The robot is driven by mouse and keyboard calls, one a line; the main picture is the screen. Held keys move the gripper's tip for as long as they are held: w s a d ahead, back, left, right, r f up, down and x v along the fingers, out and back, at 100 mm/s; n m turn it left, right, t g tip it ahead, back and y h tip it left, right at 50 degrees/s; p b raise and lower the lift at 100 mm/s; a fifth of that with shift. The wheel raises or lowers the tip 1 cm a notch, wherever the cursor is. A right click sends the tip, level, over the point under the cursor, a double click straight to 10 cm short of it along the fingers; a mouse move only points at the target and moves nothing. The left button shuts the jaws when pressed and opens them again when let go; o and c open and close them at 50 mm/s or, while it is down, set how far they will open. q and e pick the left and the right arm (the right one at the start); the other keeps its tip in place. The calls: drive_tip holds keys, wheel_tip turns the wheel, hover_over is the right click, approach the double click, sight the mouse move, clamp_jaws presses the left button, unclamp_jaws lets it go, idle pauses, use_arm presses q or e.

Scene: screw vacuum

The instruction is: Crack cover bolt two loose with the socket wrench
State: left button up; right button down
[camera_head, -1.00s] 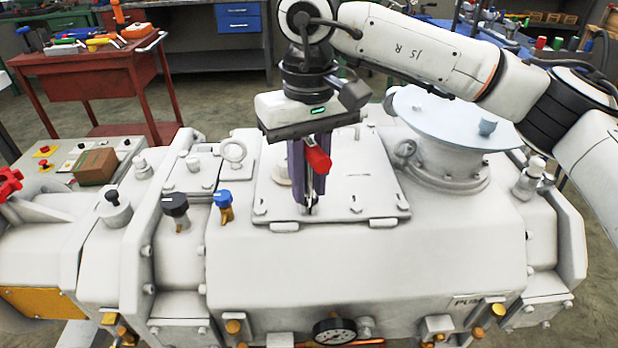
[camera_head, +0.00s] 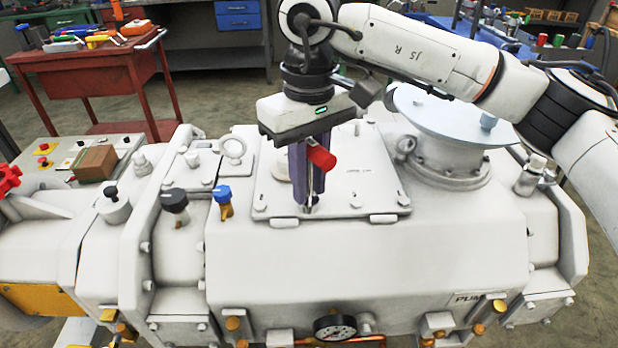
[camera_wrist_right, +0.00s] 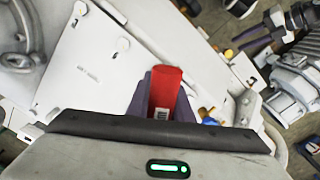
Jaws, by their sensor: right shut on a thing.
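The socket wrench (camera_head: 319,157) has a red handle and a metal shaft pointing down. My right gripper (camera_head: 306,170) is shut on it above the front edge of the cover plate; the red handle also shows between the fingers in the right wrist view (camera_wrist_right: 166,88). The wrench's lower end meets the plate's front edge near the middle, and hides whatever bolt head is beneath it. The pale cover plate (camera_head: 345,185) has other bolts in view: one at its front left corner (camera_head: 260,206) and one right of the wrench (camera_head: 355,202).
A round blue-grey lid (camera_head: 450,115) on a flange stands right of the plate. A lifting eye (camera_head: 233,148) and black and blue knobs (camera_head: 222,194) stand to the left. A pressure gauge (camera_head: 335,327) is on the front. A red tool cart (camera_head: 90,65) is behind left.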

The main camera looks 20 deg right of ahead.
sight(309, 140)
drive_tip(key=shift+n, duration=0.8)
drive_tip(key=shift+r+p, duration=1.85)
drive_tip(key=shift+r, duration=0.75)
